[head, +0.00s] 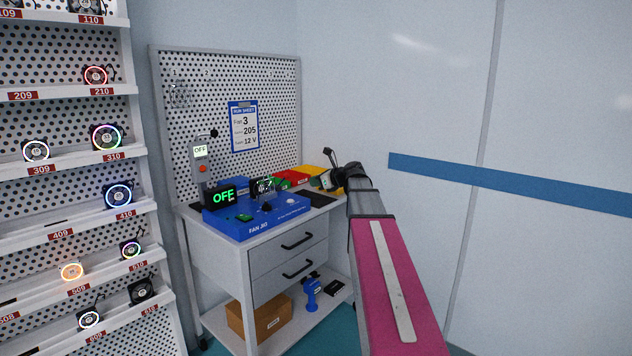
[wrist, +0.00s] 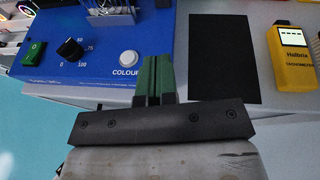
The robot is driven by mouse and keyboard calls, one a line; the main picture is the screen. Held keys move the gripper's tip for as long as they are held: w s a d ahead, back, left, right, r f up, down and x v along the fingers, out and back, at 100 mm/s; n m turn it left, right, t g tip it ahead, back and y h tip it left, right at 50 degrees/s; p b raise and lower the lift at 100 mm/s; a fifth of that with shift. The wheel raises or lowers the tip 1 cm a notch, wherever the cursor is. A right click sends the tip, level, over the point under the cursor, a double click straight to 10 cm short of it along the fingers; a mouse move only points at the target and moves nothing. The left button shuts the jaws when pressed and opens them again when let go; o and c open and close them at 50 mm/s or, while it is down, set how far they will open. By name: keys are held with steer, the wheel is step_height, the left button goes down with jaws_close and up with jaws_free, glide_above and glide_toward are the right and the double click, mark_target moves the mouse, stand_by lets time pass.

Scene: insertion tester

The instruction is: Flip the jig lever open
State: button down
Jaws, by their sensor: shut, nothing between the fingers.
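The blue fan jig (head: 250,229) sits on the bench, with a lit OFF display at its left. It also shows in the wrist view (wrist: 85,72), with a black dial, a green switch and a round white button. A bracket-like fixture (wrist: 110,17) on the jig is cut off by the top edge of the wrist view. A black ball-ended part (head: 214,133) stands above the jig's back left; I cannot tell whether it is the lever. My gripper (wrist: 152,62) is shut and empty, in front of the jig's right end near the white button.
A black mat (wrist: 223,58) and a yellow tachometer (wrist: 291,56) lie right of the jig. Red, green and yellow bins (head: 312,171) stand at the bench's back. A pegboard (head: 275,110) rises behind; a fan shelf (head: 60,155) stands left.

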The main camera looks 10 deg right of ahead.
steer(key=x, duration=0.6)
steer(key=shift+w+a+f, duration=0.1)
steer(key=shift+w+a, duration=0.1)
steer(key=shift+w, duration=0.05)
steer(key=shift+w+a+r, duration=0.6)
steer(key=shift+w+a, duration=0.1)
steer(key=shift+a, duration=0.05)
steer(key=shift+w+a+r, duration=0.3)
steer(key=shift+w+a, duration=0.1)
steer(key=shift+a, duration=0.1)
steer(key=shift+w+r, duration=0.1)
